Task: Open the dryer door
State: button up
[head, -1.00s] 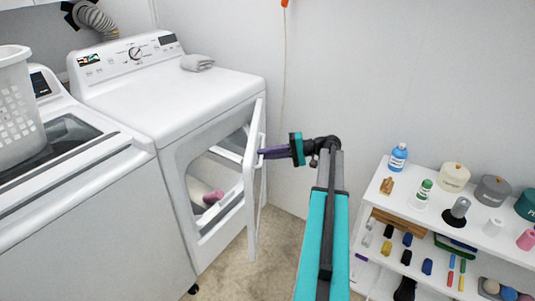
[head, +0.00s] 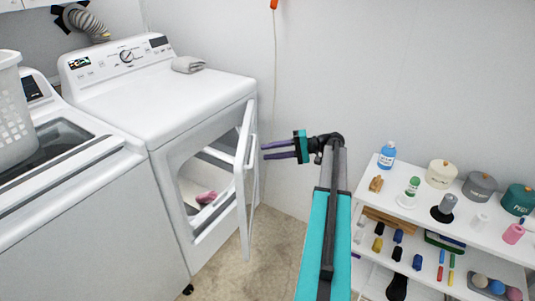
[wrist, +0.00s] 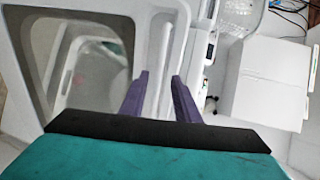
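The white dryer (head: 165,100) stands at the left. Its door (head: 246,180) is hinged on the right side of the opening and stands swung out, leaving the drum opening (head: 205,170) uncovered. A pink item (head: 206,197) shows low inside. My gripper (head: 264,151) is just right of the door, with its two purple fingers spread apart and pointing left at the door. In the wrist view the fingers (wrist: 160,78) are open, with part of the white door frame (wrist: 165,40) beyond and between them. I cannot tell whether a finger touches the door.
A washer with a white basket (head: 12,115) on it stands left of the dryer. A grey folded cloth (head: 188,64) lies on the dryer top. A white shelf (head: 450,238) with bottles and jars stands at the right. Bare floor (head: 275,250) lies between dryer and shelf.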

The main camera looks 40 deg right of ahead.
jog(key=shift+v, duration=1.1)
jog(key=shift+c, duration=0.4)
